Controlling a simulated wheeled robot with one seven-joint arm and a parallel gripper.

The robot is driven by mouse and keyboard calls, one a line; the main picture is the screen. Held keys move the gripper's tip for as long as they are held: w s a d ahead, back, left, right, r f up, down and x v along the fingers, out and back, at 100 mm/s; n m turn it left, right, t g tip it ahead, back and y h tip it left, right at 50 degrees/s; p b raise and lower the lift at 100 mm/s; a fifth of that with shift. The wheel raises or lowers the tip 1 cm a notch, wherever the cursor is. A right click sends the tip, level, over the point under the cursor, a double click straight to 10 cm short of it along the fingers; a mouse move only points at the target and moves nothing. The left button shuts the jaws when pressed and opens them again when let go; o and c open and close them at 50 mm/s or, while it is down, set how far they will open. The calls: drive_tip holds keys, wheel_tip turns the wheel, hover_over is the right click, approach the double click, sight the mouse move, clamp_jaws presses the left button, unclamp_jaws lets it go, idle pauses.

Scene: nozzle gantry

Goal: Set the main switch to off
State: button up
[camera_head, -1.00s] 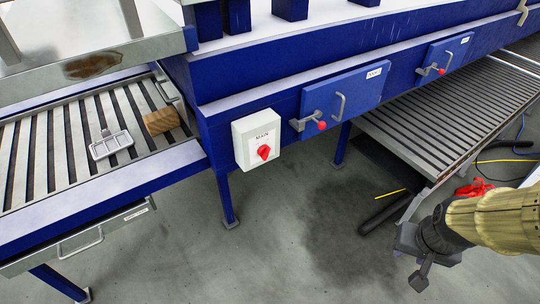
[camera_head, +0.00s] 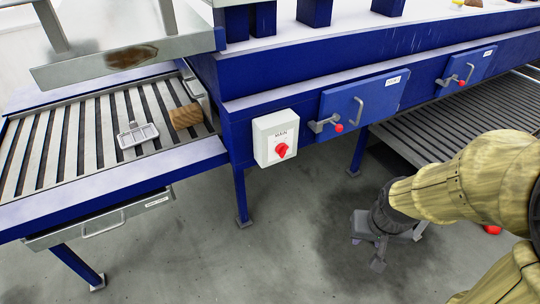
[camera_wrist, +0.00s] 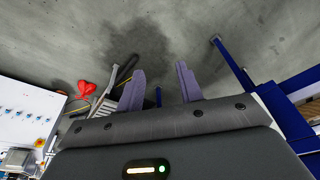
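The main switch is a white box (camera_head: 265,146) labelled MAIN on the blue frame, with a red rotary knob (camera_head: 281,150) on its front. The knob's exact position is too small to tell. My gripper (camera_head: 378,255) hangs low over the floor, to the right of and below the switch box, apart from it. In the wrist view my gripper (camera_wrist: 162,82) shows two purple-grey fingers spread apart with nothing between them. The switch box cannot be made out in the wrist view.
Two blue doors, the nearer door (camera_head: 361,104) and the farther door (camera_head: 467,68), have red-tipped latches right of the switch. A slatted bed (camera_head: 70,140) holds a metal tray (camera_head: 137,134) and a wooden block (camera_head: 186,116). A drawer (camera_head: 105,221) sits below. The floor before the switch is clear.

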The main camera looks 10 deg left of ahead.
drive_tip(key=shift+a, duration=0.2)
drive_tip(key=o, duration=0.5)
drive_tip(key=shift+w+f, duration=0.15)
drive_tip(key=shift+w, duration=0.05)
drive_tip(key=w+a+f+t+y+b, duration=0.1)
drive_tip(key=w+f+t+b, duration=0.25)
drive_tip(key=w, duration=0.45)
drive_tip(key=w+a+f+t+y+b, duration=0.1)
drive_tip(key=w+f+t+b, duration=0.3)
drive_tip(key=w, duration=0.3)
drive_tip(key=w+a+n+t+y+b, duration=0.1)
drive_tip(key=w+a+t+y+b, duration=0.3)
drive_tip(key=a+y+b, duration=0.4)
drive_tip(key=shift+w+a+f+n+y, duration=0.35)
drive_tip(key=shift+w+a+y, duration=0.1)
drive_tip(key=shift+a+y, duration=0.1)
